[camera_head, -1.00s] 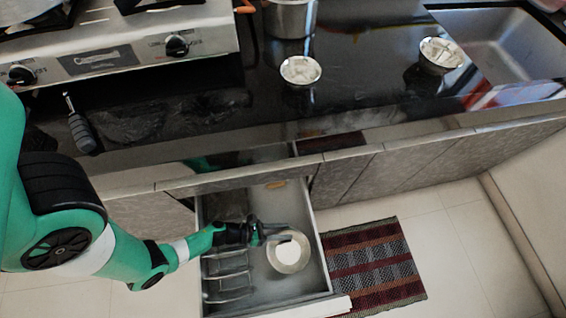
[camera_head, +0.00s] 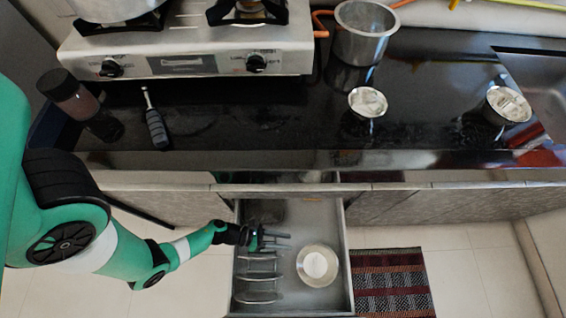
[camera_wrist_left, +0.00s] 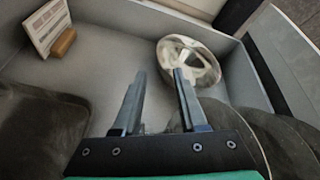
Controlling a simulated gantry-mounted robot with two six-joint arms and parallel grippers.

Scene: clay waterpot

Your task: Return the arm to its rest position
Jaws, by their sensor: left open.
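My left arm reaches in from the left of the head view, over the open drawer (camera_head: 345,245). My left gripper (camera_head: 284,241) is open, with nothing between its fingers. In the left wrist view its two fingers (camera_wrist_left: 160,74) stand apart. A shiny metal bowl (camera_head: 318,281) with a pale centre lies in the drawer, right of and nearer than the gripper. In the left wrist view the bowl (camera_wrist_left: 207,73) lies beyond the fingertips, partly behind the right finger. My right gripper is not in view.
A wire rack (camera_head: 257,282) is in the drawer's left part. On the black counter (camera_head: 260,130) are a pot (camera_head: 362,38), two small bowls (camera_head: 367,103) (camera_head: 508,105), a dark-handled tool (camera_head: 157,128) and a jar (camera_head: 75,98). The stove (camera_head: 185,55) stands behind. A striped mat (camera_head: 390,283) lies right of the drawer.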

